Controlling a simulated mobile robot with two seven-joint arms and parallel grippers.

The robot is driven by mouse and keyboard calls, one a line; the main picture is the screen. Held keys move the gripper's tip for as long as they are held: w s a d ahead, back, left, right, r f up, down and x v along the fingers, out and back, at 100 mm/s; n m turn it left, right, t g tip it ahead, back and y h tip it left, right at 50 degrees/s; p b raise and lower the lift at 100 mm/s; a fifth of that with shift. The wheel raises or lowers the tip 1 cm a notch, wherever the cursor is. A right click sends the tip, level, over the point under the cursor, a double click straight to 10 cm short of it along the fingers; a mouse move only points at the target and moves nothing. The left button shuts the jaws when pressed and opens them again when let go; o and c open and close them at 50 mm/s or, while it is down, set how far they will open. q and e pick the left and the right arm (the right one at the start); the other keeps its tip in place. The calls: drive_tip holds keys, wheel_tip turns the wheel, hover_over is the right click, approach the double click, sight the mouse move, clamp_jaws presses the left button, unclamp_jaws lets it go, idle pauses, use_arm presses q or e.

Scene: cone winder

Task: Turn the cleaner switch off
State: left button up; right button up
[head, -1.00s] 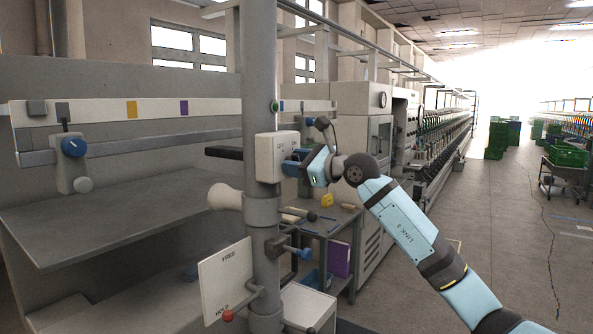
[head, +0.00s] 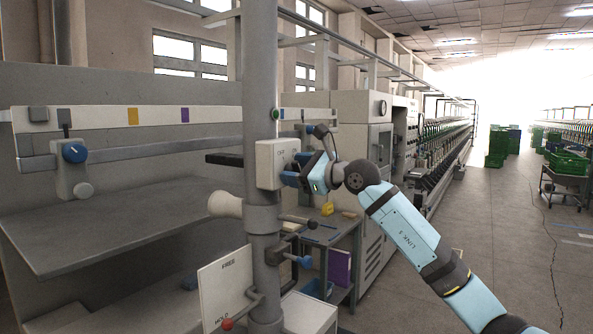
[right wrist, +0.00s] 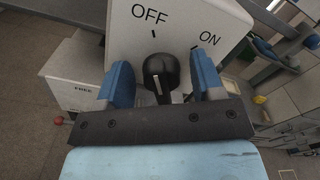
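The cleaner switch box (head: 266,163) is pale and mounted on the grey post. The right wrist view shows its face (right wrist: 120,38), lettered OFF and ON. My right gripper (head: 291,174) is at the box face, tilted. In the right wrist view its two blue fingers (right wrist: 163,80) stand on either side of the knob, open, with a visible gap on each side. In the head view the gripper hides the knob. My left gripper is not in view.
A FREE/HOLD plate (head: 226,287) with a red-tipped lever hangs lower on the post (head: 259,70). A cream cone (head: 226,204) and a blue-knobbed lever (head: 303,261) also stick out from it. A small table (head: 345,226) stands behind.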

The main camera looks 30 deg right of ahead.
use_arm(q)
drive_tip(key=b, duration=0.1)
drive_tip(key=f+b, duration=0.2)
drive_tip(key=b, duration=0.1)
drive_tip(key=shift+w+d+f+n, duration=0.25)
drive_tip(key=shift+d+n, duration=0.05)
use_arm(e)
drive_tip(key=v, duration=1.3)
drive_tip(key=shift+s, duration=0.4)
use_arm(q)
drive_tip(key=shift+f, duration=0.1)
use_arm(e)
drive_tip(key=shift+d, duration=0.1)
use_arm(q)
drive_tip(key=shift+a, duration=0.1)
